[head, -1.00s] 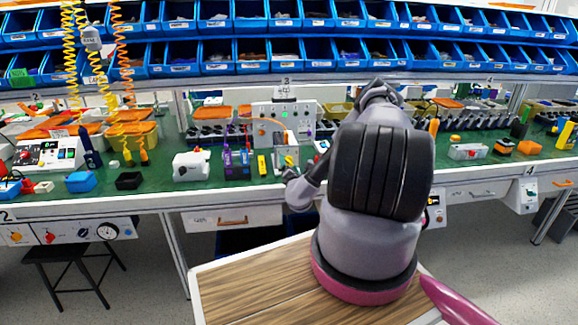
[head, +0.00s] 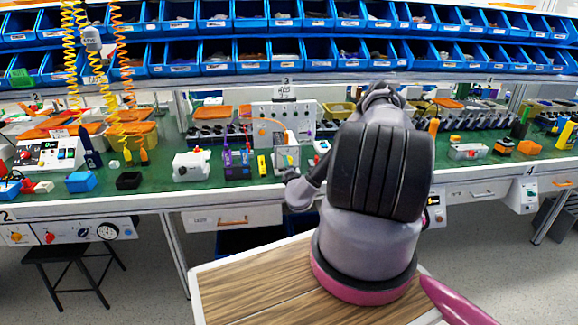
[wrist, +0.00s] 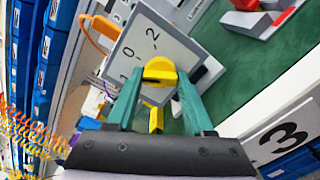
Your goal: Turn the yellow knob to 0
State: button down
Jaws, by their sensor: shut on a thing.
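The yellow knob (wrist: 161,70) is on a pale grey panel (wrist: 158,45) in the wrist view. The panel has black markings, with 0 and 2 legible beside the knob; I cannot tell exactly which mark the knob points to. My gripper (wrist: 160,80) has its two teal fingers on either side of the knob, shut on it. A yellow piece (wrist: 156,120) shows below the knob, between the fingers. In the head view my gripper (head: 291,174) is at the front of the small switch box (head: 286,155), and the knob there is too small to make out.
A yellow block (head: 262,165) and purple items (head: 236,165) stand left of the switch box, close to it. A white box (head: 191,165) is further left. A grey control panel (head: 275,115) stands behind. Blue bins (head: 285,55) line the back.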

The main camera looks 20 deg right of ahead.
jog(key=m, duration=0.5)
jog(key=shift+m, duration=0.4)
dwell(0.3)
jog(key=shift+c, duration=1.4)
grip_release()
jog(key=shift+s, duration=0.15)
jog(key=v, duration=1)
jog(key=shift+s, duration=0.3)
jog(key=shift+r, duration=0.1)
